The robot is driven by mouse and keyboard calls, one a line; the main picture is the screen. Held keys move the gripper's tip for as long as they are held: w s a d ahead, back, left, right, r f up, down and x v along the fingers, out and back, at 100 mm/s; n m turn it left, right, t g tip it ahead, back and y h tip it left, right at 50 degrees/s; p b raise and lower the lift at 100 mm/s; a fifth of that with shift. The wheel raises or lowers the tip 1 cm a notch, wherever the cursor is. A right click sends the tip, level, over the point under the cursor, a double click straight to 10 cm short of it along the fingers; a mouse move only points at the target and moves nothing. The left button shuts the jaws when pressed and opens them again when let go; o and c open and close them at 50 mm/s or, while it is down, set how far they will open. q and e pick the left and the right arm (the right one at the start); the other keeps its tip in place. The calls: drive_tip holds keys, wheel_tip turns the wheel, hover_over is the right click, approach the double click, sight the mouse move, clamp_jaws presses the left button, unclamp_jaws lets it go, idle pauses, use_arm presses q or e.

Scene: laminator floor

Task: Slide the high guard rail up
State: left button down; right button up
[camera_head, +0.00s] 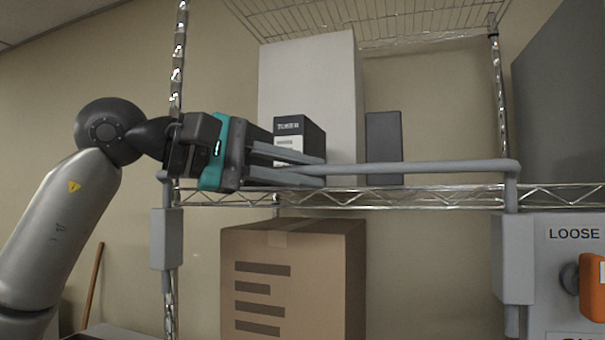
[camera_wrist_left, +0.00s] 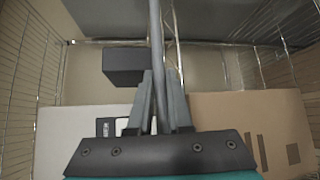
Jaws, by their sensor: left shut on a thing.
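The high guard rail (camera_head: 430,168) is a grey bar running across the front of the wire shelf, with its ends bent down into grey sleeves at left and right. In the head view it lies close above the shelf's front edge. My left gripper (camera_head: 322,171) comes in from the left, its two fingers closed around the bar left of its middle. In the left wrist view the rail (camera_wrist_left: 155,32) runs between the fingers (camera_wrist_left: 160,98). The fingers hide part of the bar. My right gripper is not in view.
On the wire shelf (camera_head: 440,198) behind the rail stand a tall white box (camera_head: 308,80), a black toner box (camera_head: 313,133) and a dark grey box (camera_head: 384,148). A cardboard box (camera_head: 320,280) is below. A grey panel with an orange part (camera_head: 592,287) is at right.

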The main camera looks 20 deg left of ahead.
use_arm(q)
wheel_tip(320, 180, up, 6)
drive_tip(key=p, duration=0.4)
drive_tip(key=shift+a, duration=0.1)
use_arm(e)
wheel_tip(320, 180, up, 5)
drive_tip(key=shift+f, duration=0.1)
use_arm(q)
drive_tip(key=c, duration=0.9)
unclamp_jaws()
drive_tip(key=shift+f, duration=0.1)
drive_tip(key=shift+o, duration=0.3)
drive_tip(key=shift+f, duration=0.1)
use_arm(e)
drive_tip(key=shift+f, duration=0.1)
use_arm(q)
drive_tip(key=shift+s+a, duration=0.25)
drive_tip(key=b+v, duration=0.2)
drive_tip(key=v, duration=1.2)
drive_tip(key=shift+s+a+b, duration=0.15)
drive_tip(key=shift+s+b, duration=0.1)
drive_tip(key=shift+b, duration=0.15)
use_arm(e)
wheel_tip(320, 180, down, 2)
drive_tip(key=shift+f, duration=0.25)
